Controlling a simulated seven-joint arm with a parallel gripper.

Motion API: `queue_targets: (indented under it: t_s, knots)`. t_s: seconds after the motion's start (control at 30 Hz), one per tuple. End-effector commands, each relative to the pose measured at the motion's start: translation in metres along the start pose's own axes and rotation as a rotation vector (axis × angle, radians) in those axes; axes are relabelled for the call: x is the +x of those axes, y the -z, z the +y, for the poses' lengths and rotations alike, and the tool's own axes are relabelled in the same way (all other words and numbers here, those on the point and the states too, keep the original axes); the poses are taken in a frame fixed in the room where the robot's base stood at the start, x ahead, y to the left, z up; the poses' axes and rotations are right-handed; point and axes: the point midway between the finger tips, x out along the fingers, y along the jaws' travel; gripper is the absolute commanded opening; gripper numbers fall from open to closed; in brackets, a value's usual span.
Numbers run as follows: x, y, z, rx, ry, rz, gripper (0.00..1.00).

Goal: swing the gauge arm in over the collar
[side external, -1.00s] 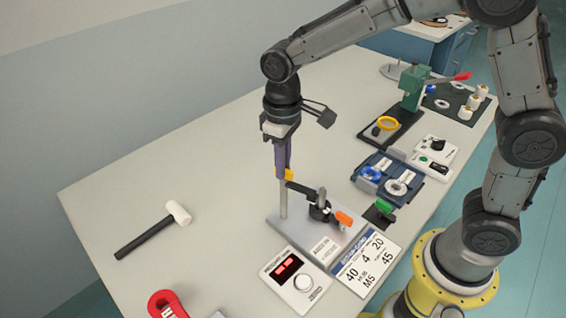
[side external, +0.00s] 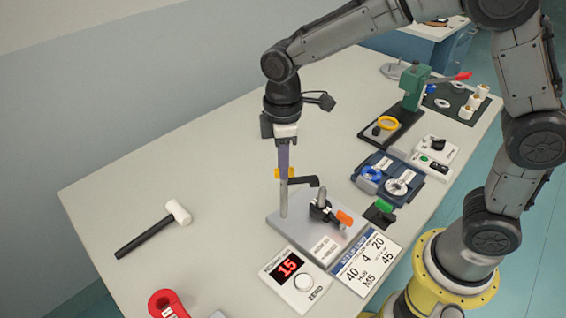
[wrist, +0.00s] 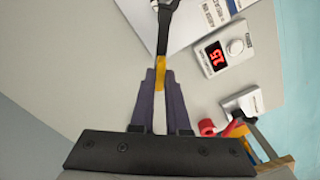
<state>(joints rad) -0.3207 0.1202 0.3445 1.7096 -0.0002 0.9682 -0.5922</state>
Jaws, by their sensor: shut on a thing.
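The gauge arm (side external: 304,181) is a black bar with a yellow tab (side external: 278,173), near the top of a thin grey post on a grey base plate (side external: 292,229). My gripper (side external: 284,168) points down, shut on the yellow tab; in the wrist view the tab (wrist: 160,72) sits between my purple fingertips (wrist: 160,80). The bar's free end is above the dark clamp fixture (side external: 320,211) with its orange lever. A grey upright piece stands there; I cannot tell the collar clearly from it, nor the exact alignment.
A gauge readout box (side external: 295,281) with red digits, seemingly 15, stands in front of the plate, beside a set-up card (side external: 367,262). A mallet (side external: 152,230) lies left. Blue trays (side external: 388,178) stand right.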

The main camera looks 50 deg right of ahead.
Motion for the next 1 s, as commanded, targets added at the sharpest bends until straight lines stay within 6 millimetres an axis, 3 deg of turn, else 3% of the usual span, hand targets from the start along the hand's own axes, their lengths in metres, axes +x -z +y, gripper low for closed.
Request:
queue_targets:
  t_s: [0.43,0.47,0.6,1.0]
  knots:
    - [-0.0030,0.0012,0.0005,-0.013,-0.004,0.006,0.00]
    - [-0.0030,0.0012,0.0005,-0.013,-0.004,0.006,0.17]
    - [-0.0022,0.0009,0.0004,-0.012,-0.003,0.005,0.42]
    - [-0.0066,0.0007,0.0004,-0.010,-0.002,0.003,0.44]
